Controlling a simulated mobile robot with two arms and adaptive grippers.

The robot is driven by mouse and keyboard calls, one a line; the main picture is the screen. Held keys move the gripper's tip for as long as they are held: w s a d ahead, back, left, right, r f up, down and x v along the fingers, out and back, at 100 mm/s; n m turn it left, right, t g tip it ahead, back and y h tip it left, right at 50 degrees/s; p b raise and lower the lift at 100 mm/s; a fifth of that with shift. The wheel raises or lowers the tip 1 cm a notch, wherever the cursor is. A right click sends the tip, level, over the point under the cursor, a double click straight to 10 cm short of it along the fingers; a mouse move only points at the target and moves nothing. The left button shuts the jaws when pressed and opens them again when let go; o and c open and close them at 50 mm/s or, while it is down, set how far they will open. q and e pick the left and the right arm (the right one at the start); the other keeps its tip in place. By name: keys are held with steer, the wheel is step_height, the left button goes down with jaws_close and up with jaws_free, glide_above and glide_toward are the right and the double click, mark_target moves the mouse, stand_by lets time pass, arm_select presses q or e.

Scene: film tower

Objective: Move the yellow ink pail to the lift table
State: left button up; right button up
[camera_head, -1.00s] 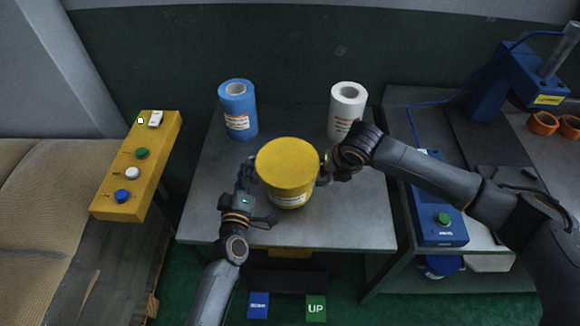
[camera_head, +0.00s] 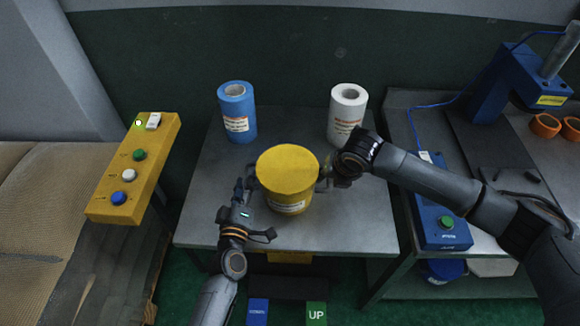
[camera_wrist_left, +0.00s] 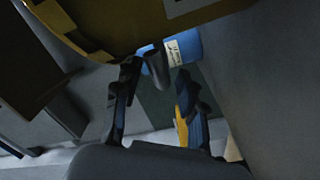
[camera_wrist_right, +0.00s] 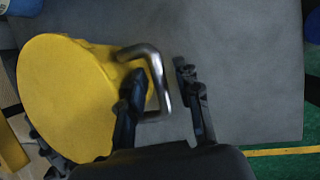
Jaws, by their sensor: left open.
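The yellow ink pail (camera_head: 288,172) stands upright on the grey lift table (camera_head: 352,230), near the middle of its top. It also shows in the right wrist view (camera_wrist_right: 70,95). My left gripper (camera_head: 241,190) is open at the pail's left side; in the left wrist view a metal handle (camera_wrist_left: 155,65) shows near its fingertips (camera_wrist_left: 158,75). My right gripper (camera_head: 330,172) is at the pail's right side. In the right wrist view its fingers (camera_wrist_right: 160,78) are apart, one on each side of the pail's bent metal handle (camera_wrist_right: 158,68), with visible gaps.
A blue roll (camera_head: 237,112) and a white roll (camera_head: 347,113) stand at the back of the table. A yellow button box (camera_head: 133,170) is at left. A blue control box (camera_head: 438,215) is on the right bench. A green "UP" pedal (camera_head: 316,313) is below.

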arm_select(q)
steer(key=s, duration=0.6)
steer(key=shift+s+a, duration=0.15)
steer(key=shift+a, duration=0.1)
arm_select(e)
steer(key=shift+a+r, duration=0.1)
steer(key=v, duration=1.1)
steer(key=shift+s+r, duration=0.2)
steer(key=shift+r, duration=0.15)
